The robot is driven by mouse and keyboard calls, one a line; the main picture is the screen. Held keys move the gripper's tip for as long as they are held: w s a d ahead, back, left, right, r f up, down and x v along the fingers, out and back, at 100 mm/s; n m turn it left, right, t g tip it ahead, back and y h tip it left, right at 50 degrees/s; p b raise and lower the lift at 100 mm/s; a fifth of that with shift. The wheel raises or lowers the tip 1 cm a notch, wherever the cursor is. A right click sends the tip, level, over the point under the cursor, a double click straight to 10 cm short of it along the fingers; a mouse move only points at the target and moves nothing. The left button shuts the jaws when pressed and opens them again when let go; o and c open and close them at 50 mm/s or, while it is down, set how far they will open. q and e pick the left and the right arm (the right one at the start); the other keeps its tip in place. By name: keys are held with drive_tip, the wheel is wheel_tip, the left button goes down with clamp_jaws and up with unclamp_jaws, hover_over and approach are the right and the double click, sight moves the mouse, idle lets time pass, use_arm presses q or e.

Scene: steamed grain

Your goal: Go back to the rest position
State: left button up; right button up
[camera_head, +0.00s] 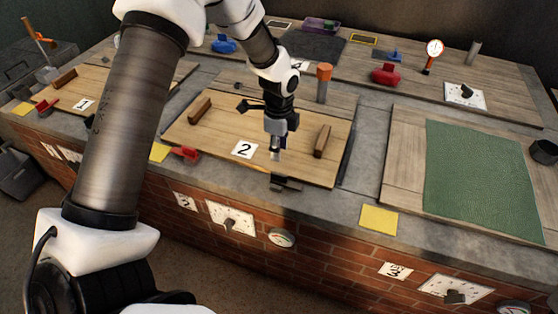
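My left arm comes in from the left and crosses the picture in front of the counter. My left gripper (276,156) points down over the front part of the wooden board marked 2 (222,143). Its fingers look narrow and close together from this angle, and I cannot tell whether they are open or shut. I see nothing clearly held in it. A dark bracket (286,182) at the counter's front edge lies just below it. My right gripper is not in view.
Wooden bars (322,141) stand on board 2. An orange-topped post (323,82) is behind the gripper. A green mat (480,175) covers a board at right. Knobs and gauges line the brick front.

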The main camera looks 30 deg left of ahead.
use_arm(q)
drive_tip(key=shift+r, duration=0.3)
drive_tip(key=shift+f, duration=0.1)
